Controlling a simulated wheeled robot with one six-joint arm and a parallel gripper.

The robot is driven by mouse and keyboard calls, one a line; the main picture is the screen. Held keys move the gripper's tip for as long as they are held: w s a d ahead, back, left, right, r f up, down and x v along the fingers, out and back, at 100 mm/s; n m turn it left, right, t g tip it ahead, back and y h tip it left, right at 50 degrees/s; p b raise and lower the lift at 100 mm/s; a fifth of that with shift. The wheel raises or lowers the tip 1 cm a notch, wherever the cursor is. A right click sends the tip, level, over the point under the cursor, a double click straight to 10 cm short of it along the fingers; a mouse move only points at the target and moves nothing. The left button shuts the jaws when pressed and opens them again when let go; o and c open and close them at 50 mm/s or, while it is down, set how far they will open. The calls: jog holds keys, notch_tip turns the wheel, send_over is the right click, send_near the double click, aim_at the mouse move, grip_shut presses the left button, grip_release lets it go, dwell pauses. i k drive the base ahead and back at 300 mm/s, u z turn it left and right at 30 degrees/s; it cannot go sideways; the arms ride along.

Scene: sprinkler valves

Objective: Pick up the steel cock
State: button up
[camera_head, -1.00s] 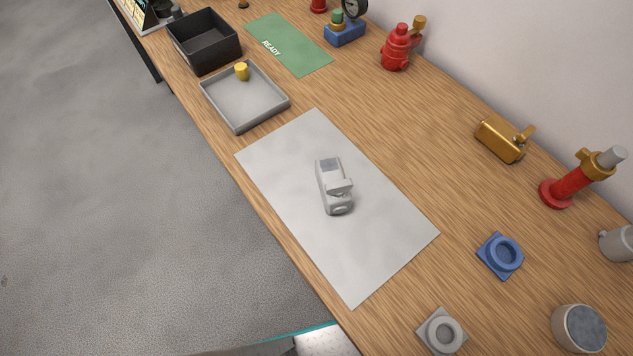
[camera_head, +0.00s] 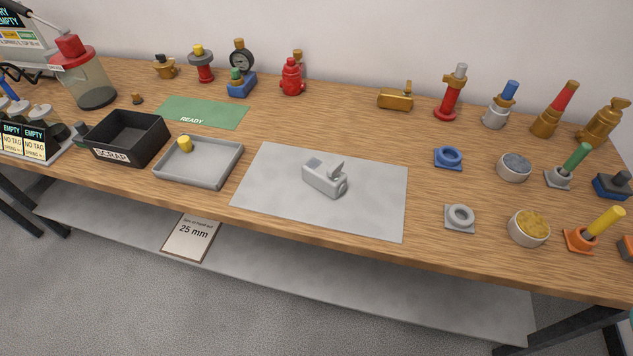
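The steel cock (camera_head: 325,177) is a small light-grey valve body with a short lever or tab on top and a round opening at its right end. It lies on a pale grey mat (camera_head: 262,200) in the middle of the wooden bench. Nothing touches or covers it. My gripper is not in this view.
A green READY mat (camera_head: 203,112) lies behind. Valves and fittings crowd the right; a brass valve (camera_head: 395,97) stands behind.

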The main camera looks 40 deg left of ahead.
aim_at(314, 170)
jog(key=u, duration=0.3)
jog(key=i, duration=0.65)
jog(key=u, duration=0.95)
jog(key=i, duration=0.45)
jog(key=u, duration=0.85)
jog(key=k, duration=0.6)
jog(key=z, duration=0.7)
jog(key=i, duration=0.5)
